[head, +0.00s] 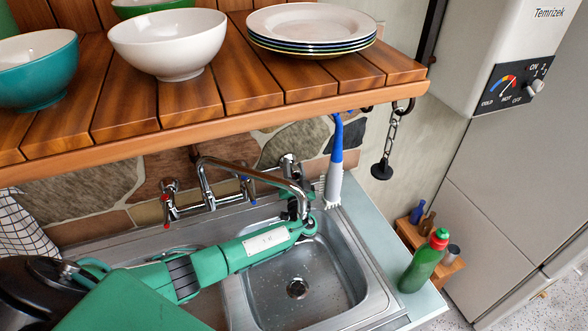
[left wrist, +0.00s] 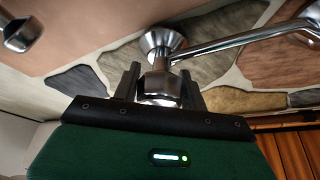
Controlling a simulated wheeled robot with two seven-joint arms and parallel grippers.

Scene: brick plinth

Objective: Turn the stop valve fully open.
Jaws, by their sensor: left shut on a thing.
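The stop valve (head: 289,162) is a chrome fitting on the stone wall behind the sink, to the right of the mixer tap. In the left wrist view the chrome valve (left wrist: 160,84) sits between the two dark fingers, in front of its round wall flange. My left gripper (head: 300,190) is shut on this valve; its green arm reaches in from the left over the sink. The gripper and the tap spout partly hide the valve in the head view, and I cannot read how far it is turned. My right gripper is not in view.
The mixer tap (head: 208,194) stands close to the left of the valve. A wooden shelf (head: 210,106) with bowls and plates overhangs it. A green bottle (head: 424,264) is on the counter beside the steel sink (head: 337,278).

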